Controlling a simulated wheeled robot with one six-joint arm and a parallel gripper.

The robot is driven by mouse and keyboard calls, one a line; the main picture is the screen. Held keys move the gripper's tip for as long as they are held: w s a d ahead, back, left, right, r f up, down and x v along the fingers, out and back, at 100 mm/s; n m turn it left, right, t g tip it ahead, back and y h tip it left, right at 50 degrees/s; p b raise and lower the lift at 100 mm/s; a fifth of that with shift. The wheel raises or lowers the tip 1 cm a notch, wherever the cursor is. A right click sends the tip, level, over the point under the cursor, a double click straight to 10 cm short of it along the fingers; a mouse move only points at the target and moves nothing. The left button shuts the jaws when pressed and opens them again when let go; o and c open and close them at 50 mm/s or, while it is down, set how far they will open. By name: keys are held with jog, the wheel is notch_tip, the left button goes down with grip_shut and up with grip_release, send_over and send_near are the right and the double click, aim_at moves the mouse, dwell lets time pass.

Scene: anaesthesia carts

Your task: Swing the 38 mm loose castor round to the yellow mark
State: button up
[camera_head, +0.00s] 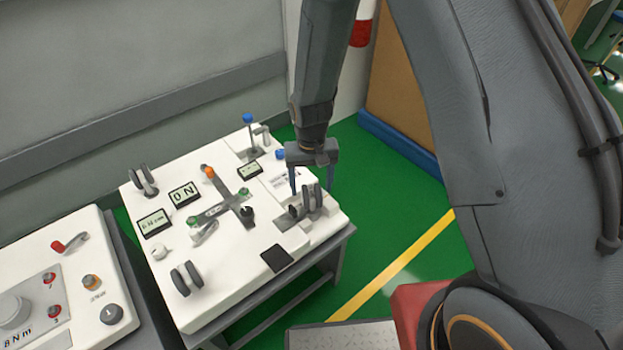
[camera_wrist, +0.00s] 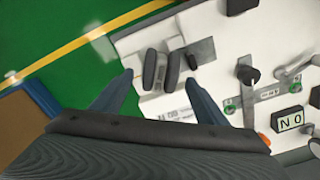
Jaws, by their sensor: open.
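A twin-wheeled dark castor (camera_head: 312,198) stands on a grey plate at the right end of the white bench top; it also shows in the wrist view (camera_wrist: 160,68). My gripper (camera_head: 311,187) points down over this castor. Its blue-grey fingers are apart, with nothing held between them. In the wrist view the fingertips (camera_wrist: 159,80) lie to either side of the wheels in the picture; I cannot tell contact. Other twin-wheel castors stand at the back left (camera_head: 144,180) and front (camera_head: 186,278). No 38 mm label is readable, and I cannot make out a yellow mark on the bench.
The white bench top (camera_head: 225,285) also carries a cross-shaped lever fixture (camera_head: 228,205), small displays (camera_head: 184,194), a blue-knobbed lever (camera_head: 247,118) and a black pad (camera_head: 277,258). A second panel (camera_head: 75,265) stands left. Green floor with a yellow line (camera_head: 400,262) lies right.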

aim_at(313, 190)
jog(key=shift+f+p, duration=0.3)
jog(key=shift+f, duration=2.5)
jog(key=c, duration=1.4)
jog(key=n, duration=0.5)
jog(key=shift+d, duration=0.2)
jog(key=shift+w, duration=0.1)
jog(key=shift+n, duration=0.5)
jog(key=n, duration=0.4)
jog(key=shift+w+d, duration=0.1)
jog(key=shift+d, duration=0.05)
